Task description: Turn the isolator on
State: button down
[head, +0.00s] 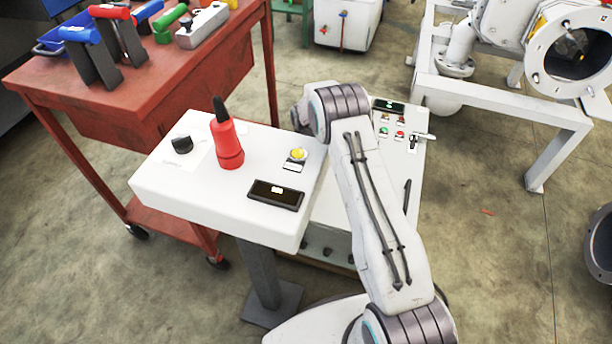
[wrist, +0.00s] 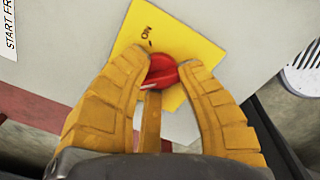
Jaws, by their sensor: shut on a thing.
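The isolator is a red rotary knob (wrist: 162,70) on a yellow plate (wrist: 205,45), seen in the wrist view. The plate is fixed to a pale grey surface and bears the word ON above the knob, with a short tick below the word. A light mark shows at the knob's lower left, away from the ON tick. My gripper (wrist: 160,62) has its two yellow fingers on either side of the knob, shut on it. The knob's lower part is partly hidden by the gripper. In the head view my arm hides the gripper, and I cannot see the isolator.
A white console (head: 165,188) carries a red conical thing (head: 228,145), a yellow button (head: 298,153) and a black display (head: 276,195). Another panel (head: 416,168) with small buttons stands behind my arm. A red workbench (head: 60,82) is at left, a white-framed machine (head: 500,88) at right.

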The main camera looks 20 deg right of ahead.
jog(key=shift+w+f, duration=0.1)
jog(key=m, duration=0.4)
jog(key=shift+m+b, duration=0.3)
jog(key=shift+b, duration=0.05)
jog(key=m, duration=0.9)
jog(key=shift+b, duration=0.3)
jog(key=shift+m, duration=2.1)
jog(key=shift+d, duration=0.1)
jog(key=c, duration=0.7)
grip_release()
jog(key=shift+c, duration=0.2)
